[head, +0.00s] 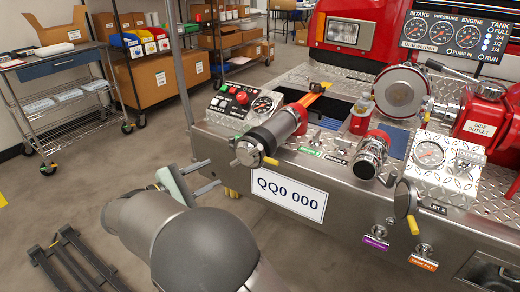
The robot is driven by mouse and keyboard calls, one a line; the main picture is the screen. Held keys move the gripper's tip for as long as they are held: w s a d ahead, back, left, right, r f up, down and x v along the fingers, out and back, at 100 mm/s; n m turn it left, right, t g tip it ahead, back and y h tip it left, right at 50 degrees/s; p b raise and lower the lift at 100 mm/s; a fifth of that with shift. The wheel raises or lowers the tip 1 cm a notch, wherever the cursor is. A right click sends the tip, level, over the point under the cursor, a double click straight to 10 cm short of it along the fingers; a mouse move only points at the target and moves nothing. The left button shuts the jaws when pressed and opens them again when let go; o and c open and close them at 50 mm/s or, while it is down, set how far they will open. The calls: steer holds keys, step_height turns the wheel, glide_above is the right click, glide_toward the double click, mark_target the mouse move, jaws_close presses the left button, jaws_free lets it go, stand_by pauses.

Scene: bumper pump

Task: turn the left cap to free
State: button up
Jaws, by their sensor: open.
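The left cap (247,152) is a grey metal disc with lugs on the near end of a dark, thick pipe (282,125) that sticks out over the bumper. A yellow-tipped lever (271,161) shows at its right side. My gripper (216,173) is in front of the bumper, below and to the left of the cap. Its two fingers are apart, point right and have nothing between them. A gap shows between the fingers and the cap. My arm hides part of the floor and the lower bumper.
The steel bumper carries a gauge box (240,103) on the left, a chrome outlet (371,155) and another disc with a yellow lever (404,199) to the right. A plate (290,195) reading QQ0 000 is on its front.

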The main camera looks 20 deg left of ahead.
mark_target(254, 150)
steer(key=x, duration=0.8)
steer(key=b+x, duration=0.1)
steer(key=x, duration=0.8)
steer(key=shift+w+a+r, duration=0.15)
steer(key=shift+a+r, duration=0.05)
steer(key=shift+r, duration=0.05)
jaws_close()
